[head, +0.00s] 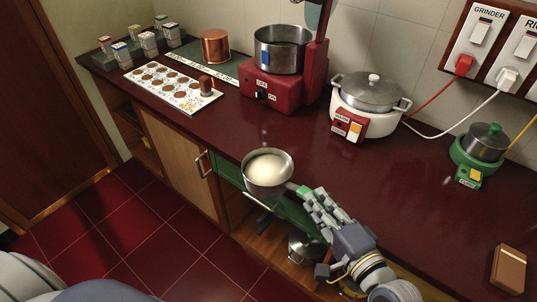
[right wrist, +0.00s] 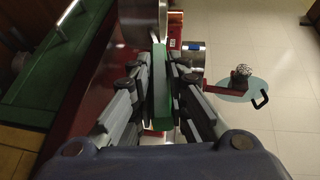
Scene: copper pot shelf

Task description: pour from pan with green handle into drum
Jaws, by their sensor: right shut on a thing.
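The steel pan (head: 268,178) holds a pale cream content and looks roughly level, in front of the counter's front edge. Its green handle (right wrist: 161,88) lies between the fingers in the right wrist view. My right gripper (head: 316,207) is shut on that handle, to the right of the pan. The drum (head: 281,55) is a steel cylinder with a blue label, standing in the red grinder base (head: 270,92) at the back of the counter. The pan is apart from it, nearer and lower in the picture. My left gripper is not in view.
A white rice cooker (head: 362,121) stands right of the grinder. A copper pot (head: 215,47), a white spice tray (head: 165,86) and several jars are at left. A small green-based grinder (head: 476,151) is at right. The middle of the dark red counter (head: 330,165) is clear.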

